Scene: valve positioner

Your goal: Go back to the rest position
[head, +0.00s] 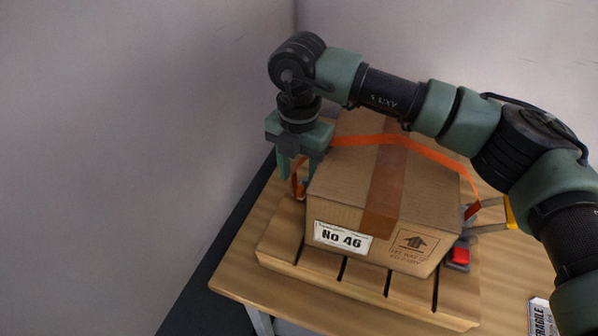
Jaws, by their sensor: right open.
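My right arm comes in from the right and reaches over a cardboard box. My right gripper (298,178) points down at the left side of the box, with its fingers apart. It is beside the box's upper left edge, close to the orange strap. The cardboard box (335,206) carries a "No 46" label and brown tape, and sits on a slatted wooden pallet (290,252). An orange strap (433,155) runs over the box and down both sides. The strap's lower left end is partly hidden by the gripper. My left gripper is not in view.
The pallet stands on a wooden table (232,272). A red and grey buckle (459,256) lies at the box's right side, with a grey and yellow part (510,212) behind it. A "FRAGILE" label (541,318) lies at the lower right. Plain walls stand left and behind.

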